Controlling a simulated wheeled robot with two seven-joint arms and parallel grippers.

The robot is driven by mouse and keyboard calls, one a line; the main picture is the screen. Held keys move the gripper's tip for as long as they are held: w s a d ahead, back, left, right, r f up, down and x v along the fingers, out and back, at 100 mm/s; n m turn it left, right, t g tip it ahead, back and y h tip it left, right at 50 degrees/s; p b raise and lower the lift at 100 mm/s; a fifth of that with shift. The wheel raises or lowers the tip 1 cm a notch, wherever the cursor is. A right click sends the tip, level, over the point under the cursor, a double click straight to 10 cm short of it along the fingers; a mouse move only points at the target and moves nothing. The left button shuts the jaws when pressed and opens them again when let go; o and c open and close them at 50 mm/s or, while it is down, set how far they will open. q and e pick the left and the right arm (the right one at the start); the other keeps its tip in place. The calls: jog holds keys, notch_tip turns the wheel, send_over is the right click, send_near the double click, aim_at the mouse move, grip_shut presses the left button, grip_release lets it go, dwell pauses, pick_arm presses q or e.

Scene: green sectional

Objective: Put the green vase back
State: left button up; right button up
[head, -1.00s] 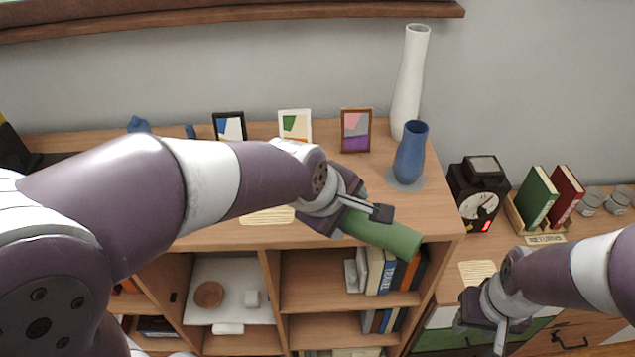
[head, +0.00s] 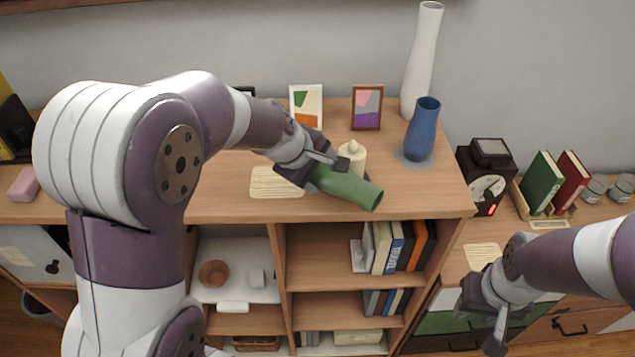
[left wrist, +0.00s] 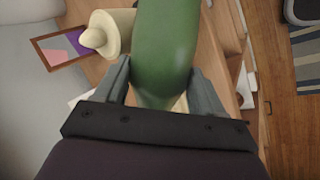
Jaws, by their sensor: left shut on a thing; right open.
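The green vase (head: 348,188) is held by my left gripper (head: 325,172), tilted nearly on its side above the front of the wooden shelf top (head: 225,190). In the left wrist view the green vase (left wrist: 166,45) sits between the two fingers of my left gripper (left wrist: 160,85). A blue vase (head: 422,130) stands upright on a round grey patch (head: 404,160) at the right of the top. My right gripper (head: 482,322) is open and empty, low at the right in front of the lower cabinet.
A cream lidded jar (head: 352,157) stands just behind the green vase. A tall white vase (head: 421,60) and picture frames (head: 367,107) stand along the back. A paper note (head: 277,183) lies left of my gripper.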

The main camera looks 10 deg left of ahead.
aim_at(320, 184)
pick_arm(q)
jog(key=f, duration=0.1)
jog(key=f+b, duration=0.1)
jog(key=f, duration=0.1)
jog(key=shift+w+d+f, duration=0.15)
jog(key=shift+w+f, duration=0.05)
jog(key=shift+f, duration=0.05)
jog(key=shift+f, duration=0.15)
jog(key=shift+f, duration=0.15)
jog(key=o, duration=1.5)
jog(key=shift+s, duration=0.1)
jog(key=shift+o, duration=0.4)
